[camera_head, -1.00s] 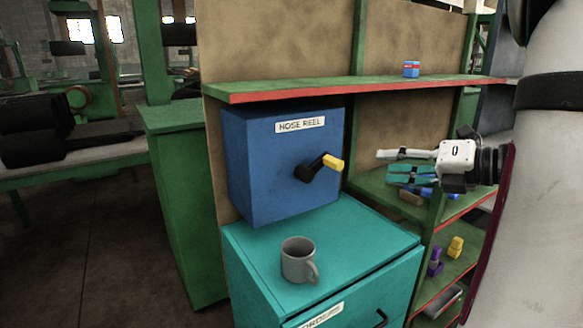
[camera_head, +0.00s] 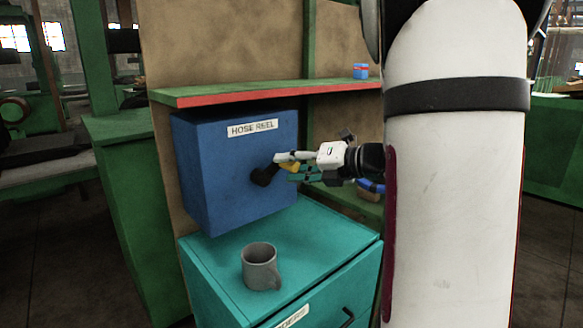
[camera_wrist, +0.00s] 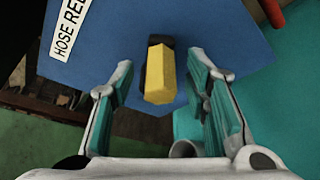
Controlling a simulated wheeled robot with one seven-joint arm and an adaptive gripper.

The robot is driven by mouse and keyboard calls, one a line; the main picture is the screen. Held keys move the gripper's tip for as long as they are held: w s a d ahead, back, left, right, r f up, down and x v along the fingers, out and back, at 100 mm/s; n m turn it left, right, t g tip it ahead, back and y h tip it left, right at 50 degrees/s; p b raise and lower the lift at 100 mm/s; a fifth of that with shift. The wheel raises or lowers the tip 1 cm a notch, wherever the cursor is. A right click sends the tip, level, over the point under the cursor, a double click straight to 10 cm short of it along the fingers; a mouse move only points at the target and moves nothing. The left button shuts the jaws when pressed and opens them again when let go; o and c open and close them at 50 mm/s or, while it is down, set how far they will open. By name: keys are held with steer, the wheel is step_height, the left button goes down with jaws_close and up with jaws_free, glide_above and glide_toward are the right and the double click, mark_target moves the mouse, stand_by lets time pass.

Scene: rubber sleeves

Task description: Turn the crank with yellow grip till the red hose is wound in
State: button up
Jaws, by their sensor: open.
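The blue hose reel box (camera_head: 215,180) carries a white "HOSE REEL" label and stands above a teal cabinet. Its black crank (camera_head: 264,177) sticks out of the front, ending in a yellow grip (camera_head: 288,166). In the wrist view the yellow grip (camera_wrist: 159,76) lies between my gripper's fingers, with a gap on both sides. My gripper (camera_head: 290,165) is open around the grip, its teal pads (camera_wrist: 222,115) apart from it. The red hose cannot be made out; a red piece (camera_wrist: 272,12) shows at the wrist view's top right, too little to identify.
A grey mug (camera_head: 260,268) stands on the teal cabinet top (camera_head: 310,245) below the crank. A green shelf with a red edge (camera_head: 270,92) runs just above the box, with a small blue-and-red box (camera_head: 361,71) on it. My arm hides the right-hand shelves.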

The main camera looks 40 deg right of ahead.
jaws_close()
steer(key=shift+f, duration=0.1)
stand_by(0.3)
steer(key=m, duration=0.1)
steer(key=f+m+y, duration=0.1)
steer(key=shift+d+f+m+t+p, duration=0.3)
steer(key=shift+d+m+t+p, duration=0.1)
steer(key=shift+a+f+m+t+y+p, duration=0.25)
steer(key=shift+f+m+t+p, duration=0.6)
steer(key=shift+m, duration=1)
steer(key=shift+a+f+m+t+y+p, duration=0.15)
steer(key=shift+a+f+m+t+p, duration=0.3)
steer(key=shift+f+m+p, duration=0.95)
steer(key=shift+a+f+m+t+y+p, duration=0.15)
steer(key=shift+f+m+t+p, duration=0.5)
steer(key=shift+m, duration=1.6)
steer(key=shift+r, duration=0.15)
